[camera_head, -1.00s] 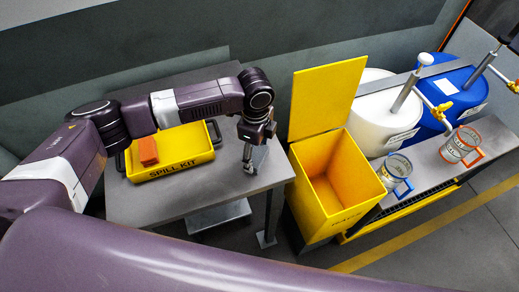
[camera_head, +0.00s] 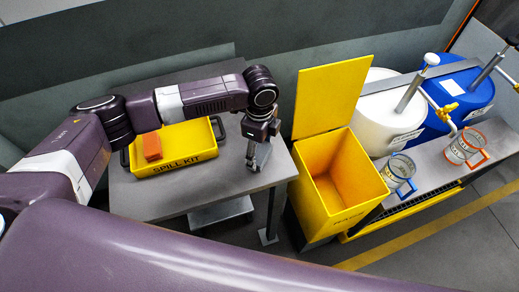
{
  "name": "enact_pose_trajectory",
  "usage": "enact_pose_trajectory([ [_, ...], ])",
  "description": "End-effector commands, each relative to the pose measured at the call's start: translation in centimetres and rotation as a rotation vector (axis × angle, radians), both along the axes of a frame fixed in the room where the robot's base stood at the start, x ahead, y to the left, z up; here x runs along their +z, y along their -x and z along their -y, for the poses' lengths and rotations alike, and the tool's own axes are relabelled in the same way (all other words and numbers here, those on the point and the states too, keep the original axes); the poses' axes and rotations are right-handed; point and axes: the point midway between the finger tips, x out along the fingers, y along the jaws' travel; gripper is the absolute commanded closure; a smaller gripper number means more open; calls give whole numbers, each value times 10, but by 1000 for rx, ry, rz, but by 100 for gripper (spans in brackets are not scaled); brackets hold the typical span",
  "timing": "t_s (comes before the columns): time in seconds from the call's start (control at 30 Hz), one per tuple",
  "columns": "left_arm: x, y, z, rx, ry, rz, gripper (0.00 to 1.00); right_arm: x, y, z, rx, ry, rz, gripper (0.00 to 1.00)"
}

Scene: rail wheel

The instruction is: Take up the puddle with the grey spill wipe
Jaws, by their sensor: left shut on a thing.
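My left gripper (camera_head: 254,162) is low over the right part of the grey table (camera_head: 225,188), to the right of the yellow spill kit tray (camera_head: 205,157). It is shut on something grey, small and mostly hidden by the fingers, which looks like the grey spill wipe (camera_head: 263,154). I cannot tell whether it touches the tabletop. I cannot make out the puddle; the arm and gripper cover part of the table. My right gripper does not show.
An orange block (camera_head: 152,147) lies in the tray. An open yellow bin (camera_head: 325,205) stands right of the table, its lid (camera_head: 328,95) raised.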

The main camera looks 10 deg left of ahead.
Motion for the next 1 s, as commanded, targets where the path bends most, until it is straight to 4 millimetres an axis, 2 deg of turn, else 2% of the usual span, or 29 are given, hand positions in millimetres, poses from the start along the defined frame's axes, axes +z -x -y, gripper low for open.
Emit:
enact_pose_trajectory([
  [0.7, 57, 0, 0, 0, 1, 0, 55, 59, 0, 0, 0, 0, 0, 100],
  [1.0, 77, 0, 0, 0, 0, 1, 55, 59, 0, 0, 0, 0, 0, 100],
])
